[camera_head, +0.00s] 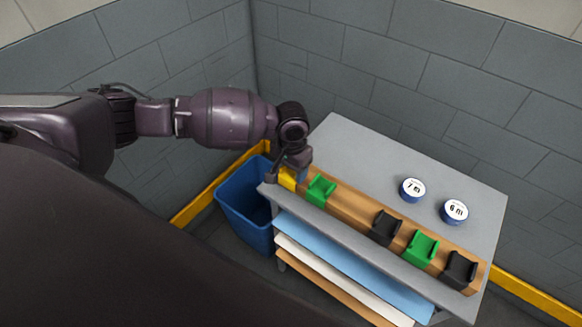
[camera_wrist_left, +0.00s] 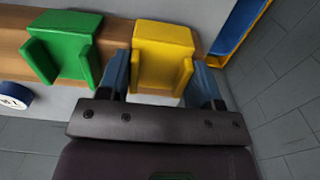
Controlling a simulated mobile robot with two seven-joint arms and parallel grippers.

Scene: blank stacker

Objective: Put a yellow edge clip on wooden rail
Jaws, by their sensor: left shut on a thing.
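The yellow edge clip (camera_head: 287,180) is at the left end of the wooden rail (camera_head: 352,207), beside a green clip (camera_head: 321,188). My left gripper (camera_head: 291,170) is shut on the yellow clip from above. In the left wrist view the yellow clip (camera_wrist_left: 163,48) is between the two blue fingers of my left gripper (camera_wrist_left: 163,82), lined up with the rail (camera_wrist_left: 113,36) and next to the green clip (camera_wrist_left: 64,47), with a gap between them. I cannot tell if it is fully seated. My right gripper is not in view.
The rail lies along the front of a grey table (camera_head: 360,150) and also bears black clips (camera_head: 386,228) and another green clip (camera_head: 421,248). Two round blue-and-white tapes (camera_head: 412,189) lie behind. A blue bin (camera_head: 245,210) stands left of the table. Sheets (camera_head: 350,270) lie on the shelf below.

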